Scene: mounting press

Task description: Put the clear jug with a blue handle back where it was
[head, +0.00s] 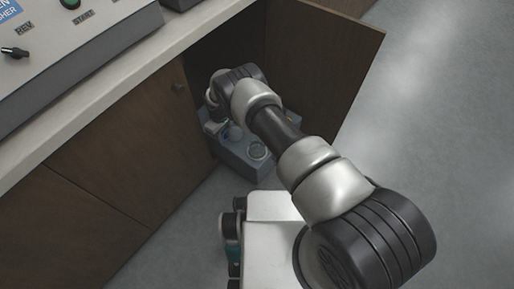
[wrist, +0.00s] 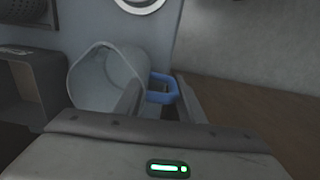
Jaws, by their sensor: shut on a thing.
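The clear jug (wrist: 92,80) with a blue handle (wrist: 161,97) shows in the wrist view, with its open mouth facing the camera. My gripper (wrist: 158,88) has one finger on each side of the handle and is shut on it. The fingers and the gripper body hide part of the jug's lower side. In the head view my arm reaches down into the open cabinet, and its links mostly hide the gripper. I cannot tell the jug apart clearly there.
The cabinet door (head: 335,65) stands open on the right. A dark box (wrist: 27,88) is left of the jug. A countertop (head: 110,75) runs above.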

